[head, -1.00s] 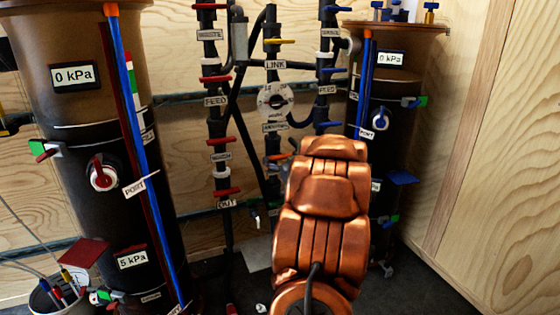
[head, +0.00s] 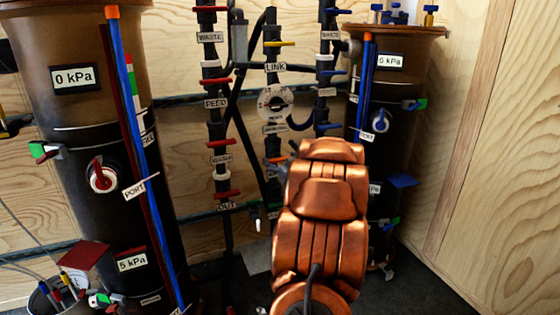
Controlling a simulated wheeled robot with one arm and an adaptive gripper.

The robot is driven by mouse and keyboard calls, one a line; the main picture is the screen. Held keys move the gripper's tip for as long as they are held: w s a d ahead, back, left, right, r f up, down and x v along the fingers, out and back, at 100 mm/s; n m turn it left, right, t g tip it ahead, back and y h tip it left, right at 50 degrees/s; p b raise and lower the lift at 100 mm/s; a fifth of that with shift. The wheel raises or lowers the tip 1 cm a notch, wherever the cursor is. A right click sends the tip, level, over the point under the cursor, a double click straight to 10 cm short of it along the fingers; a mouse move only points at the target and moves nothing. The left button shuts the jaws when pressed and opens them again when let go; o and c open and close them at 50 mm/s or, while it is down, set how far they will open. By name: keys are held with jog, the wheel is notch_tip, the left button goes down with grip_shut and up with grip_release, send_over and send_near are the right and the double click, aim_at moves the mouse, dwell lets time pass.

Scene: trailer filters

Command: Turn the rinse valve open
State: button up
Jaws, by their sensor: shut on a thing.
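My gripper (head: 293,148) is mostly hidden behind my copper-coloured arm; only a small dark part shows at the arm's upper left. The contact itself is hidden, but this handle is the nearest thing. The handle's right end runs toward the gripper. I cannot clearly read a rinse label.
A large brown filter tank (head: 85,190) stands at the left, a second tank (head: 385,150) at the right. Red handles (head: 228,194) line the left pipe; a yellow handle (head: 280,43) and blue handles (head: 330,126) are close by. A plywood wall (head: 490,160) bounds the right.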

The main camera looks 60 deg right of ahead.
jog(key=n+b, duration=0.1)
jog(key=n, duration=0.3)
jog(key=shift+n, duration=0.3)
jog(key=n+b, duration=0.1)
jog(key=n, duration=0.3)
jog(key=shift+n, duration=0.3)
jog(key=n+b, duration=0.2)
jog(key=n, duration=0.2)
jog(key=shift+n+b, duration=0.75)
jog(key=shift+n, duration=1.55)
jog(key=o, duration=0.8)
